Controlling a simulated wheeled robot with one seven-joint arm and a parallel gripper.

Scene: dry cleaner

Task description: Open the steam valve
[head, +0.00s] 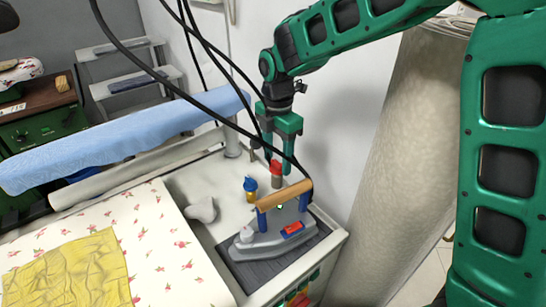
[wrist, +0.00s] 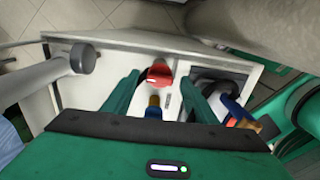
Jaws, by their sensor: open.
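Two small valve-like fittings stand on the pale board top beside the iron. One has a red cap (head: 277,169) and the other a blue top (head: 250,184) over a brass-coloured body. I cannot tell from markings which is the steam valve. My gripper (head: 278,152) points down just above the red cap, open and empty. In the wrist view the red cap (wrist: 160,75) appears between the fingertips, and the blue-topped fitting (wrist: 153,107) lies nearer the palm. Whether the fingers touch the red cap is unclear.
A grey iron (head: 262,240) with a wooden handle rests on a dark pad close by. Black hoses (head: 205,105) hang across the view. A blue padded sleeve board (head: 120,140) lies to the left, above floral cloth (head: 165,235). A wall stands behind.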

